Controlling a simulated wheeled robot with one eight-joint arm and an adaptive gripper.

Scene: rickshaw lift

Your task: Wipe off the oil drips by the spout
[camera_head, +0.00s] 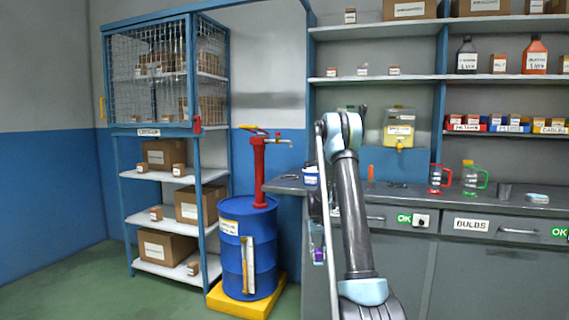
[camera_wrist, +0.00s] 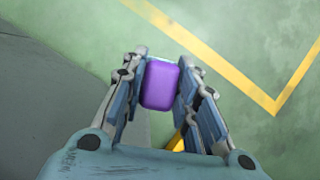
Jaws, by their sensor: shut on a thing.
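My gripper (camera_wrist: 160,85) is shut on a purple block with rounded edges (camera_wrist: 160,84), perhaps a sponge. In the head view my gripper (camera_head: 317,240) hangs low in front of the counter, with the purple block (camera_head: 319,257) at its lower end. A yellow container with a small tap (camera_head: 400,146) stands at the back of the counter. Small dark marks (camera_head: 397,185) lie on the counter below it; I cannot tell if they are oil. A red pump (camera_head: 259,170) with a side spout (camera_head: 284,141) stands on a blue drum (camera_head: 248,245). No drips are clear there.
The grey counter (camera_head: 460,203) holds a red jug (camera_head: 435,179), a green jug (camera_head: 470,179), a dark cup (camera_head: 504,194) and a pale blue-white item (camera_head: 538,198). The drum stands on a yellow base (camera_head: 243,303). Shelves with boxes (camera_head: 167,247) stand at left. Green floor is open there.

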